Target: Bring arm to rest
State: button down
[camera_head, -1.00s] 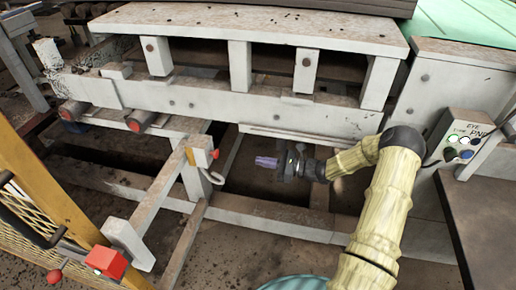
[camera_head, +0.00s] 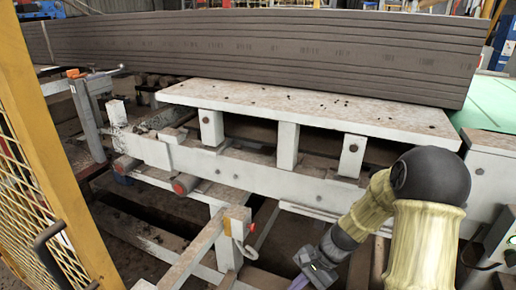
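My arm, in a pale yellow ribbed cover with a dark elbow joint, rises at the lower right and bends down to the left. My gripper (camera_head: 302,282) is at the bottom edge of the view, low in front of the white machine frame (camera_head: 265,176).
A long stack of grey-brown boards (camera_head: 260,45) lies behind the white bench top (camera_head: 310,105). A yellow mesh fence (camera_head: 45,150) stands close at the left. A control box is at the right edge.

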jog(key=s+d+r+n+t+h, duration=0.45)
jog(key=s+r+n+h, duration=0.3)
jog(key=r+n, duration=0.25)
notch_tip(320, 180, up, 32)
jog(key=p, duration=3.2)
jog(key=shift+s+d+f+y, duration=0.15)
jog(key=shift+s+f+y, duration=0.15)
jog(key=shift+y, duration=0.15)
